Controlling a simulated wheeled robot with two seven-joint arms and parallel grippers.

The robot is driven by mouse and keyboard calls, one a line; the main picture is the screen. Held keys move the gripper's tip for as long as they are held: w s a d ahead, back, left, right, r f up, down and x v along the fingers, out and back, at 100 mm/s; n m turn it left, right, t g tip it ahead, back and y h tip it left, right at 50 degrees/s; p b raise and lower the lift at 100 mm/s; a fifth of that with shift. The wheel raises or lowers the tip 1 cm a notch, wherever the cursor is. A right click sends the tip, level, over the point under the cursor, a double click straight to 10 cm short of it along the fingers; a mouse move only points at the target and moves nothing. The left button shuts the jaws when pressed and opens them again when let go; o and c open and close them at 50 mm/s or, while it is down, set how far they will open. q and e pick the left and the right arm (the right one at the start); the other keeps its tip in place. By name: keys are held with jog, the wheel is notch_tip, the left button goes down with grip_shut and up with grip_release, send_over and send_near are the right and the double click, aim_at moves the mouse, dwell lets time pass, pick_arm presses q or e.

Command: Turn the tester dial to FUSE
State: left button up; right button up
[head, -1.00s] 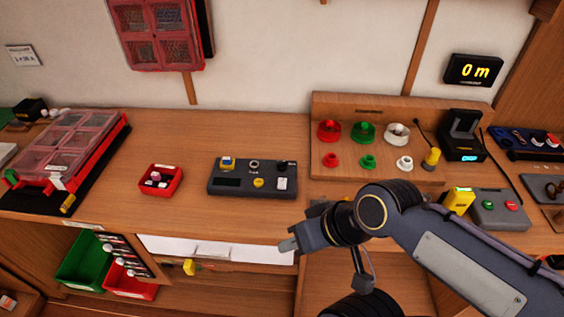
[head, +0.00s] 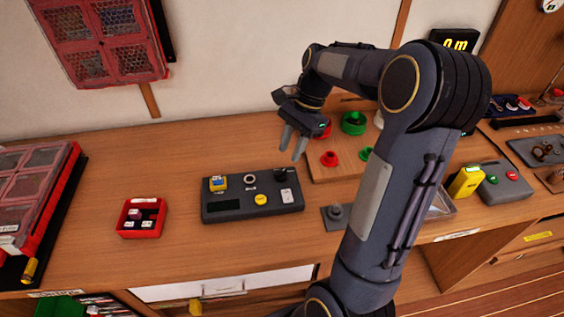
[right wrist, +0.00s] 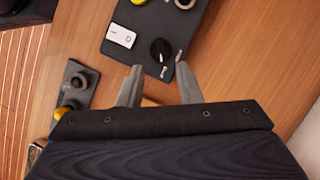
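The tester (head: 275,208) is a dark grey box on the wooden bench in the head view, with a yellow button, a ring-shaped socket, a white switch and a small dark display. Its black dial (head: 281,174) sits at its upper right corner. In the right wrist view the dial (right wrist: 161,50) shows a pale pointer mark, with small labels beside it too blurred to read. My right gripper (head: 291,148) is open and empty, fingers pointing down, above and just behind the dial. In the right wrist view its fingertips (right wrist: 159,74) are apart, near the dial and not touching it. My left gripper is out of view.
A red tray (head: 129,231) with small parts stands left of the tester. A small grey block with a knob (head: 337,213) stands to its right. A wooden board (head: 325,173) with red and green pieces is behind on the right.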

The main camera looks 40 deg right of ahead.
aim_at(282, 171)
jog(key=x, duration=0.5)
jog(key=shift+a+f, duration=0.15)
jog(key=shift+f, duration=0.2)
grip_shut()
